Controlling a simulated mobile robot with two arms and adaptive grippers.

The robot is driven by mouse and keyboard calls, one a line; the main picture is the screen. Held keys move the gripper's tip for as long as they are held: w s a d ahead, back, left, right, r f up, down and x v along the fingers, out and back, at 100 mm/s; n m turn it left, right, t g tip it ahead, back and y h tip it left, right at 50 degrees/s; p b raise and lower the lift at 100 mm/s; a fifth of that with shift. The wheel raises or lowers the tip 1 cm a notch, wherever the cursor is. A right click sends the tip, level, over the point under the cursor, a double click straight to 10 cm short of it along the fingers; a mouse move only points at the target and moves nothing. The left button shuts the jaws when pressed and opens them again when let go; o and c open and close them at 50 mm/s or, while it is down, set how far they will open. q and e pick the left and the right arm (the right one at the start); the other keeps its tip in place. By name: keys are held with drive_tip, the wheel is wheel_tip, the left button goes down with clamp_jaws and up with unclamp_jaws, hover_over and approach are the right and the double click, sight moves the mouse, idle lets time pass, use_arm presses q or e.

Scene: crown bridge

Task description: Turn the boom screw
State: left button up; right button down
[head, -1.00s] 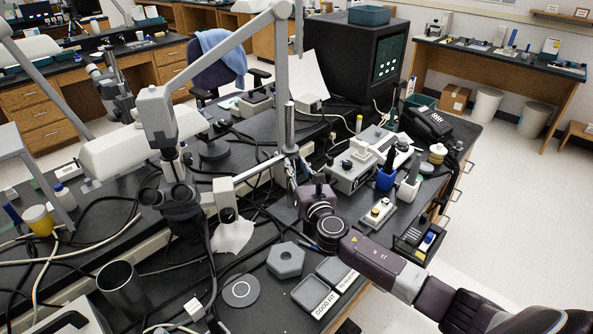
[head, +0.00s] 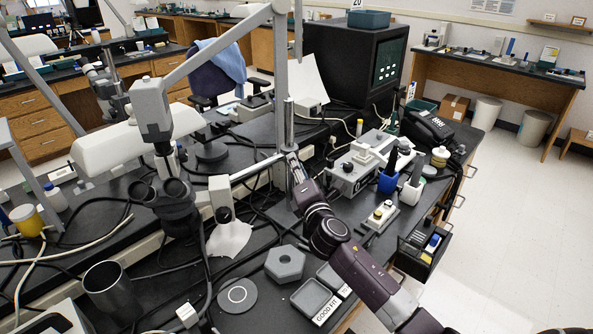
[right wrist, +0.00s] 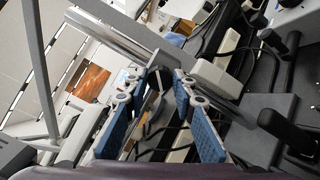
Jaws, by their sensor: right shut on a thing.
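My right gripper (head: 294,163) comes in from the lower right and reaches the clamp area at the foot of the upright metal post (head: 289,122). In the right wrist view its two blue-padded fingers (right wrist: 157,84) close around a small dark part, which I take to be the boom screw (right wrist: 158,80). The screw is mostly hidden by the fingers, and in the head view it cannot be made out. A silvery bar (right wrist: 112,36) passes just beyond the fingertips. The light boom bar (head: 258,170) runs left from the post to the microscope. My left gripper is not in view.
A microscope with dark eyepieces (head: 168,200) stands to the left. A control box (head: 352,172), a blue cup (head: 388,181) and a small switch box (head: 380,216) are right of my arm. A hexagonal block (head: 285,263) and grey trays (head: 315,299) lie in front. Cables cross the bench.

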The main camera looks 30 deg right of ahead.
drive_tip(key=shift+f+m+h+b, duration=0.15)
drive_tip(key=shift+m+b, duration=0.3)
drive_tip(key=shift+m, duration=1.6)
drive_tip(key=shift+m+h+b, duration=0.15)
drive_tip(key=shift+m+b, duration=0.25)
drive_tip(key=shift+m, duration=1.65)
drive_tip(key=c, duration=1.6)
unclamp_jaws()
drive_tip(key=r+v, duration=0.1)
drive_tip(key=v, duration=1.1)
drive_tip(key=shift+f, duration=0.4)
